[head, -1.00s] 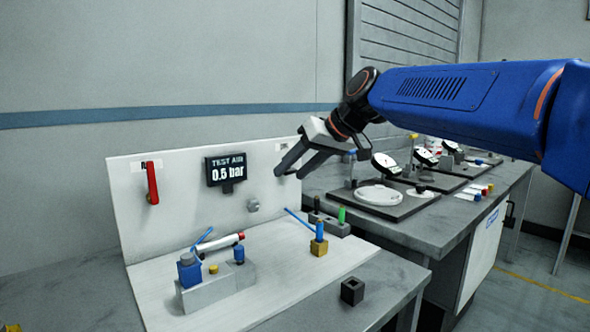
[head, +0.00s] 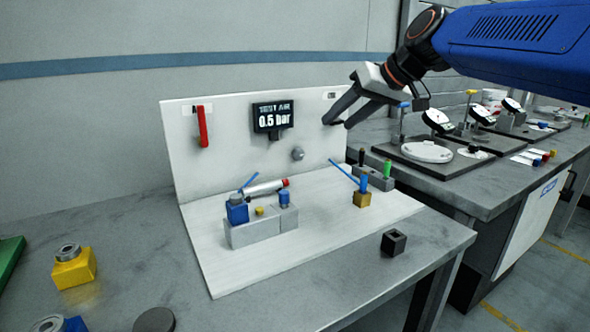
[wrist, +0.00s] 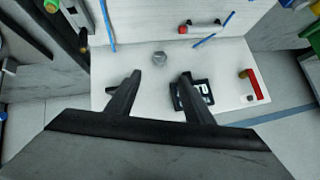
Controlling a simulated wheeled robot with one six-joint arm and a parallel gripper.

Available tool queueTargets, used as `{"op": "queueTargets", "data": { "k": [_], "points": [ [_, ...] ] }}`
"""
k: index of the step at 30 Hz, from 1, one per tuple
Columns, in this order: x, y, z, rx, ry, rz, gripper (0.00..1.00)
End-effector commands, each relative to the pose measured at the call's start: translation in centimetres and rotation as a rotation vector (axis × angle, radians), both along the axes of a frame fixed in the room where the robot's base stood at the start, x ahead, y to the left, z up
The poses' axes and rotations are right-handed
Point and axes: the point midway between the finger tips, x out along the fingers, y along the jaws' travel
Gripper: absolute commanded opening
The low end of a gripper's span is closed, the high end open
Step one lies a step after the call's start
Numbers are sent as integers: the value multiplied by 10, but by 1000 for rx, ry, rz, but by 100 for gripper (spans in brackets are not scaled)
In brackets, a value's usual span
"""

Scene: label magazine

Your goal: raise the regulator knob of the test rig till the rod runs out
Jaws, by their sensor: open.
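The test rig has a white upright panel (head: 225,165) on a white base. A small grey faceted regulator knob (head: 298,154) sits on the panel, below and right of the black display (head: 272,116), which reads "TEST AIR 0.5 bar". A silver cylinder with a red end (head: 266,188) lies on a grey block; I cannot make out a rod. My gripper (head: 336,124) is open and empty, up and right of the knob. In the wrist view the knob (wrist: 160,59) shows just beyond and between the open fingertips (wrist: 160,75), apart from both.
A red lever (head: 203,127) is on the panel's left. Blue tubes rise near the blue fitting (head: 237,210) and brass block (head: 362,199). A black square socket (head: 394,242) is near the bench's front edge. A yellow block (head: 74,268) stands left. Gauge stands (head: 428,151) fill the right bench.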

Motion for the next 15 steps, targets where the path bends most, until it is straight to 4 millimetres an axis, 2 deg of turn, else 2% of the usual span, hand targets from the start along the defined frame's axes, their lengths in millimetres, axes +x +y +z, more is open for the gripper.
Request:
{"op": "queueTargets", "data": {
  "k": [5, 15],
  "points": [
    [5, 6, -8, -1, 3, 2, 48],
    [32, 38, -46, -1, 3, 2, 48]
  ]
}}
